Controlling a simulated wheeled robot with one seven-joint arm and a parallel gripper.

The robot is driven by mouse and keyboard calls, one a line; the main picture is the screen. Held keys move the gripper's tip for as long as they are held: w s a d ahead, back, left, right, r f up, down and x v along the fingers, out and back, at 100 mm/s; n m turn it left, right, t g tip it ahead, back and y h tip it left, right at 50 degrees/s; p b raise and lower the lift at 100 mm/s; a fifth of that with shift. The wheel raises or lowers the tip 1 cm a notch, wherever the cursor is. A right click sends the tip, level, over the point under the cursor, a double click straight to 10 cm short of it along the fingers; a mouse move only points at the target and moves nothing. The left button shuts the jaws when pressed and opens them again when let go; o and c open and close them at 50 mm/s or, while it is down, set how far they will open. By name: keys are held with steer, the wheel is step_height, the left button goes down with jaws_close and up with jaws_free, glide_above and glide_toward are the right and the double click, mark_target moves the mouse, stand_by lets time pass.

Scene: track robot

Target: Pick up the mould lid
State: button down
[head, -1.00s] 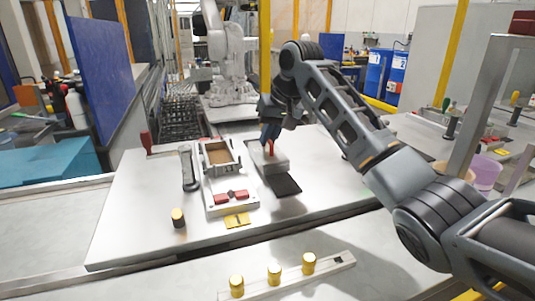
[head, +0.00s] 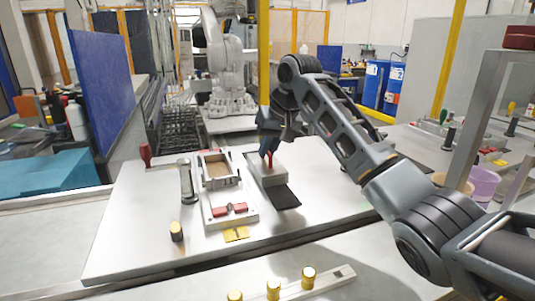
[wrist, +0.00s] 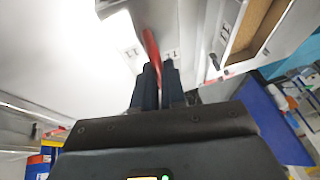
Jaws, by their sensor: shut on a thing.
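The mould lid (head: 268,174) is a light grey block with a red upright handle. It sits at the upper end of a black mat (head: 285,197) on the white table. My gripper (head: 268,152) is above the lid, its dark fingers shut on the red handle. In the wrist view the red handle (wrist: 151,46) rises between the fingertips (wrist: 157,70), with the pale lid (wrist: 158,18) beyond. I see no clear gap under the lid. The open mould (head: 204,181), a grey frame with a brown inside, stands left of the lid.
Left of the mould are a grey cylinder (head: 187,182) and a red-handled tool (head: 145,153). In front are red clamps (head: 230,209), a yellow tag (head: 236,234) and a black-and-yellow knob (head: 177,231). A strip with several yellow knobs (head: 308,275) lies nearest. The table's right side is mostly clear.

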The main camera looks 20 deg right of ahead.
steer(key=r+p, duration=0.5)
steer(key=shift+s+d+r, duration=0.1)
steer(key=shift+s+d, duration=0.05)
steer(key=shift+d, duration=0.1)
steer(key=s+d+r+p, duration=0.1)
steer(key=s+d+r, duration=0.4)
steer(key=s+d, duration=0.2)
steer(key=shift+d+r, duration=0.4)
steer(key=shift+d, duration=0.35)
